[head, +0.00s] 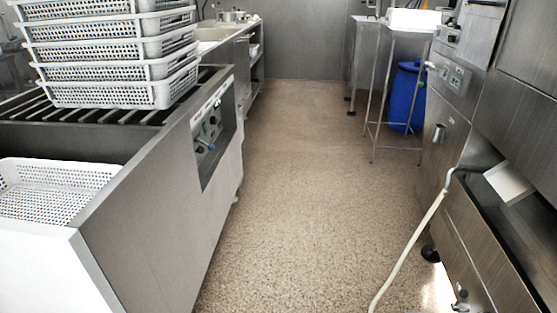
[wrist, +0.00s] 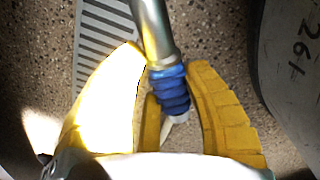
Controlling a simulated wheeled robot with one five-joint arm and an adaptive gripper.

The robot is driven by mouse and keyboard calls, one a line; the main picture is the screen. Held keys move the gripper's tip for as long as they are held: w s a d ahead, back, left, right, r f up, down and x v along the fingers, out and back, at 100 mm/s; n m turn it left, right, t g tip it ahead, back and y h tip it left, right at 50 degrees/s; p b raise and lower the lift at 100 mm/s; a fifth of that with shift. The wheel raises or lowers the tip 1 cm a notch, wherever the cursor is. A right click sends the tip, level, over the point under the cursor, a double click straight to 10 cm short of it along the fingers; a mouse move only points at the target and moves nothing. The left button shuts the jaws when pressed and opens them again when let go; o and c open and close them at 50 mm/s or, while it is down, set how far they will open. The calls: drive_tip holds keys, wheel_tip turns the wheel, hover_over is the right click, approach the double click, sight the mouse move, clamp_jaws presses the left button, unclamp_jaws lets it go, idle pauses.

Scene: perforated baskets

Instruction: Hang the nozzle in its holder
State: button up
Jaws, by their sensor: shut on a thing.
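In the wrist view, my gripper (wrist: 165,68) has its two yellow fingers on either side of the nozzle. It is shut on the nozzle's blue ribbed grip (wrist: 170,90). A grey metal tube (wrist: 154,30) runs from the grip toward the top of the picture. A pale end shows below the grip, between the fingers. My gripper does not show in the head view. There, a cream hose (head: 408,250) with a thin, bent dark pipe rises beside the right-hand machine. A small metal cup-like piece (head: 438,132) is on that machine's front; I cannot tell whether it is the holder.
Stacked perforated baskets (head: 115,52) stand on the left counter, with another white basket (head: 50,190) in front. A blue barrel (head: 406,98) stands behind a thin-legged metal stand (head: 372,90). The aisle floor is clear. The wrist view shows a floor grate (wrist: 100,45).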

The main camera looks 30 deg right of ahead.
wheel_tip(320, 180, up, 29)
drive_tip(key=p, duration=2.8)
drive_tip(key=shift+r+p, duration=0.2)
drive_tip(key=shift+p, duration=0.1)
